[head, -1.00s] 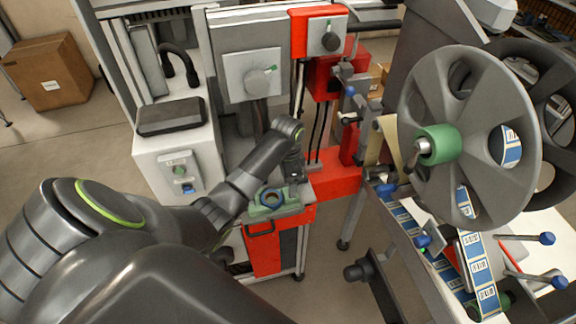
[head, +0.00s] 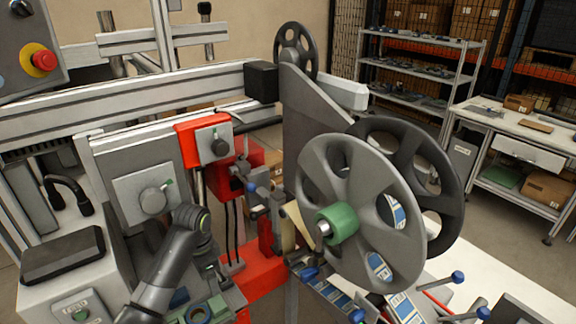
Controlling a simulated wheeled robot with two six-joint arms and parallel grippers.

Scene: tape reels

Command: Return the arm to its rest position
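My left arm comes in from the lower left, and its wrist stands in front of the grey knob panel. My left gripper (head: 210,268) points down beside the red machine parts, just above a green fixture (head: 218,305). It is small and dark, so I cannot see whether its fingers are open or shut. A blue-rimmed ring (head: 198,314) sits on the green fixture at the bottom edge, below the gripper and apparently apart from it. My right gripper is not in view.
A large grey reel (head: 320,185) with a green hub (head: 340,222) stands right of the arm. A red box (head: 240,165) and a grey knob panel (head: 145,195) are close behind the wrist. A workbench (head: 515,150) and shelves (head: 420,70) stand far right.

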